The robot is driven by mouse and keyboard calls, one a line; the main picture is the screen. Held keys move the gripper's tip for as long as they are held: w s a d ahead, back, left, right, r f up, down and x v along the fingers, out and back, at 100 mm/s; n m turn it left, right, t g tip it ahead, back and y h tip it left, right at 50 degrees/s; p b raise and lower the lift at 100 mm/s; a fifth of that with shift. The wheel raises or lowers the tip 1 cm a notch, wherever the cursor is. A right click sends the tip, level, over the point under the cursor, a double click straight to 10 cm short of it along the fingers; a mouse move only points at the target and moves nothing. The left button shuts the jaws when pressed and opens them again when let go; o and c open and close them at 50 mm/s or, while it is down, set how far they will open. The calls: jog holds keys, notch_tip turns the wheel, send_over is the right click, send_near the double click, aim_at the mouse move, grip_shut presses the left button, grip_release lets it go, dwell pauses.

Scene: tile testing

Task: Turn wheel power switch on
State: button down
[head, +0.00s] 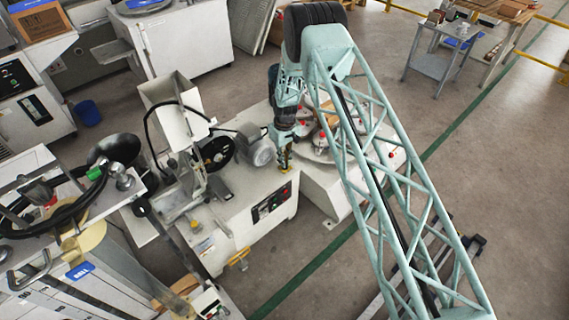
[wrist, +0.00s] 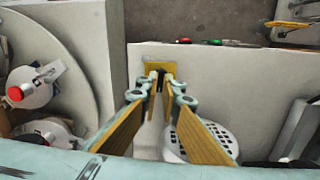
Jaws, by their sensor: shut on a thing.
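The wheel power switch shows in the wrist view as a small dark part on a yellow plate (wrist: 153,56), on top of the pale machine (wrist: 235,75). My gripper (wrist: 163,82) reaches straight to it, its two fingers closed in around the switch. The fingers hide most of the switch, so its on or off position cannot be told. In the head view my gripper (head: 284,165) points down at the top of the machine (head: 232,222), near its front panel (head: 271,203). The switch itself is too small to make out there.
A motor (head: 257,147) and a dark wheel (head: 217,153) stand left of my gripper. A round turntable (wrist: 45,75) with red-knobbed fixtures is close beside it. Red (wrist: 184,40) and green (wrist: 215,42) buttons stick out past the machine's edge. Open floor (head: 510,170) lies to the right.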

jog(key=m, duration=0.3)
jog(key=shift+m+b, duration=0.4)
jog(key=shift+d+m+b, duration=0.1)
jog(key=shift+m+b, duration=0.2)
jog(key=shift+m, duration=1.6)
jog(key=c, duration=2.9)
grip_release()
jog(key=shift+o, duration=0.2)
jog(key=shift+r, duration=0.2)
notch_tip(320, 180, up, 12)
jog(key=shift+f, duration=0.15)
